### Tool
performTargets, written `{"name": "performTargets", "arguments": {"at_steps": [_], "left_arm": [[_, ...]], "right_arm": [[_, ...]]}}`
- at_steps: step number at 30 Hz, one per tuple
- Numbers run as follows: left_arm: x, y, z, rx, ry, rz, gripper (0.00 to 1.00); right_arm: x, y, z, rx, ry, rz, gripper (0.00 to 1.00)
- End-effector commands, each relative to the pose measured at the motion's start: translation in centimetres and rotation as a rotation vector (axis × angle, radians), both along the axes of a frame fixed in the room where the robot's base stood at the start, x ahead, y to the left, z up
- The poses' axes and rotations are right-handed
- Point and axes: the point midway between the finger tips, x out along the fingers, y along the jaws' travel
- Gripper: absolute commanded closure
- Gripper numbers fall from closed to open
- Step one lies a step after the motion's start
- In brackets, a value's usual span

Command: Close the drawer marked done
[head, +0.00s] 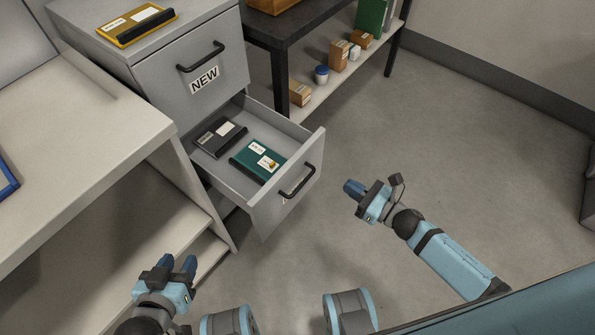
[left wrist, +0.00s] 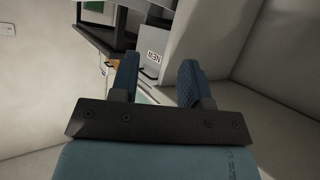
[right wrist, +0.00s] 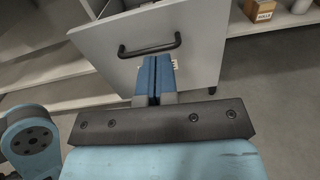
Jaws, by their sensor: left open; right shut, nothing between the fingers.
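The lower drawer (head: 270,213) of the grey cabinet is pulled open. It has a black bar handle (head: 297,181), and only a sliver of its label shows below the handle. Inside lie a dark binder (head: 219,138) and a teal binder (head: 258,161). My right gripper (head: 354,189) is shut and empty, to the right of the drawer front and apart from it. In the right wrist view the drawer front (right wrist: 195,45) and handle (right wrist: 150,49) are ahead of the shut fingers, which partly hide the label. My left gripper (head: 178,266) is open and empty, low at the left.
The upper drawer (head: 190,75), marked NEW, is shut. A yellow binder (head: 136,25) lies on the cabinet top. A pale table (head: 75,150) stands at left. A dark table (head: 300,22) with a lower shelf of small boxes is behind. Floor (head: 430,130) at right is clear.

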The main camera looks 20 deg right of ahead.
Motion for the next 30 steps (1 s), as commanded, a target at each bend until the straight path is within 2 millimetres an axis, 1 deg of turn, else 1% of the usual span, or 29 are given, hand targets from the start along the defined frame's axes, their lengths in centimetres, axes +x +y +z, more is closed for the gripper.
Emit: {"name": "performTargets", "arguments": {"at_steps": [1, 5, 7, 18, 21, 25, 30], "left_arm": [[0.0, 0.0, -0.3, -0.002, -0.002, 0.0, 0.57], [0.0, 0.0, -0.2, -0.003, -0.002, -0.001, 0.57], [0.0, -0.1, -0.1, -0.003, -0.002, -0.001, 0.57], [0.0, -0.1, -0.3, -0.009, -0.009, -0.003, 0.57], [0.1, -0.2, -0.3, -0.012, -0.01, -0.002, 0.57], [0.1, -0.2, -0.3, -0.014, -0.013, -0.003, 0.57], [0.1, -0.3, -0.2, -0.017, -0.015, -0.004, 0.57]], "right_arm": [[0.1, 0.0, -0.5, -0.025, -0.021, 0.009, 1.0], [0.9, 0.5, -0.2, -0.044, -0.039, 0.015, 1.0], [1.7, 1.1, -0.2, -0.042, -0.038, 0.015, 1.0], [7.8, 5.9, -0.2, -0.041, -0.037, 0.013, 1.0], [9.1, 7.0, -0.3, -0.039, -0.034, 0.013, 1.0], [10.4, 7.9, -0.3, -0.039, -0.034, 0.012, 1.0], [11.1, 8.5, -0.3, -0.039, -0.033, 0.012, 1.0]]}}
